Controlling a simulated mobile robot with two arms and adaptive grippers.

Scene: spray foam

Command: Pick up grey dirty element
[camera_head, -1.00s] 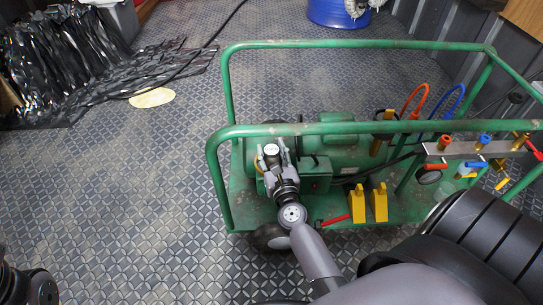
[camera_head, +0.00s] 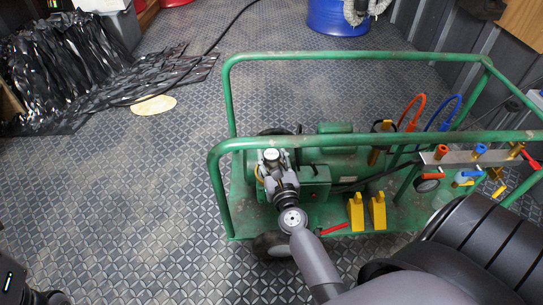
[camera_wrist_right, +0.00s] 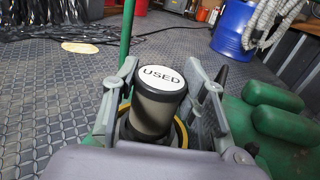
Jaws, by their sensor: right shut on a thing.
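The grey dirty element (camera_wrist_right: 152,113) is a grey cylinder with a dark rim and a white top marked "USED", upright in the right wrist view. My right gripper (camera_wrist_right: 160,88) is shut on it, one finger on each side. In the head view my right gripper (camera_head: 272,160) is over the left end of the green machine, inside the frame of the green cart (camera_head: 300,143). A yellow ring shows around the element's lower part, whose bottom is hidden by the gripper. My left gripper is not in view; only a dark arm part shows at bottom left.
Green rails surround the machine. Black sheeting (camera_head: 75,65) and a blue drum (camera_head: 338,17) stand at the back. The patterned floor at left is mostly clear.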

